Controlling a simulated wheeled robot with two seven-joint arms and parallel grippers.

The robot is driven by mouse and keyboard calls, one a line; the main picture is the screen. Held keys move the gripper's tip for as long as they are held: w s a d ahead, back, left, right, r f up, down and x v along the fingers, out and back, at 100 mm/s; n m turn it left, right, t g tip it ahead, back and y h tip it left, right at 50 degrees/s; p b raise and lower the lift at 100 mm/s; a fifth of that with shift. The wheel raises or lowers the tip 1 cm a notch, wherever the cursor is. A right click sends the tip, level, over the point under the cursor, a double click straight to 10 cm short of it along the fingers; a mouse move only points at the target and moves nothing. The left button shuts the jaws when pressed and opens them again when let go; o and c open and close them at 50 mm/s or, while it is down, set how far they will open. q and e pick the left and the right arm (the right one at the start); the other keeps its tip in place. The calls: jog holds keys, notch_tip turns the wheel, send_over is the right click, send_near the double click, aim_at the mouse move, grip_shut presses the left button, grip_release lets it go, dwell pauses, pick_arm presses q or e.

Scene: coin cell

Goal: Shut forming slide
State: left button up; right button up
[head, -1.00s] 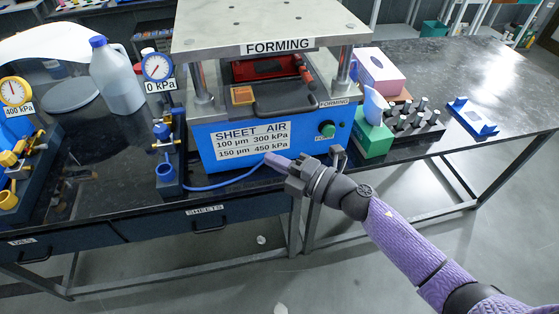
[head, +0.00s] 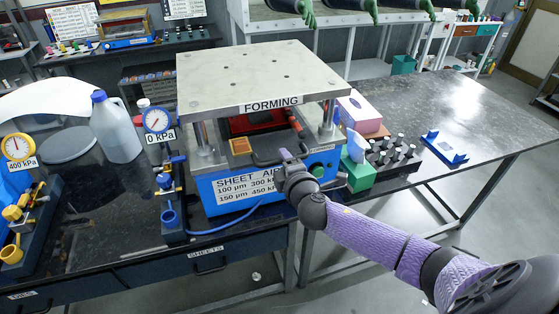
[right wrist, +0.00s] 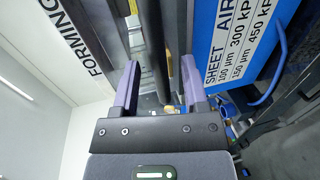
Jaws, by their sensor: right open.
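The forming press has a grey top plate (head: 260,78) labelled FORMING and a blue base (head: 228,188). Its dark forming slide (head: 265,143) sits between plate and base, with a red piece (head: 252,122) at its back and its front part showing at the front of the press. My right gripper (head: 284,155) is open at the slide's front, by its handle; the wrist partly hides this area. In the right wrist view, the two purple fingers (right wrist: 160,82) stand apart, with a dark bar (right wrist: 155,45) running beyond the gap between them. Contact cannot be told. My left gripper is out of view.
A gauge stand (head: 158,122) reading 0 kPa and a white jug (head: 116,128) stand left of the press. A green box (head: 359,172), a rack of dark cylinders (head: 393,152) and a blue holder (head: 444,147) lie right. The far right table is clear.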

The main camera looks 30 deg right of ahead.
jog(key=shift+x, duration=0.95)
grip_shut()
jog(key=shift+a, duration=0.1)
dwell(0.6)
